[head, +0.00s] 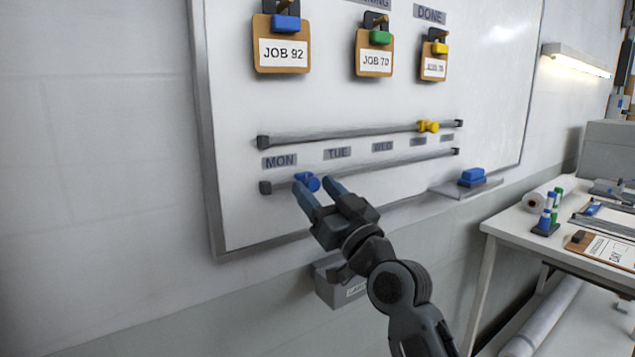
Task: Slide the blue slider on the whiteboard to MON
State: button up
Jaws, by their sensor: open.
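The whiteboard (235,110) hangs on the wall with two grey rails. The blue slider (308,180) is on the lower rail (400,162), a little right of below the MON label (280,161) and left of below the TUE label (337,153). My gripper (319,189) is open, its two blue-grey fingers pointing up at the slider. The left finger overlaps the slider's lower left in the picture and the right finger is to its right. I cannot tell whether they touch it.
A yellow slider (428,126) is on the upper rail toward its right end. Clipboards such as JOB 92 (282,53) hang above. A ledge with a blue eraser (472,177) juts from the board's lower right. A box (340,287) is below the board; a table (497,226) stands right.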

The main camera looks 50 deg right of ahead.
jog(key=shift+w+r, duration=0.1)
jog(key=shift+w, duration=0.1)
grip_shut()
dwell(0.5)
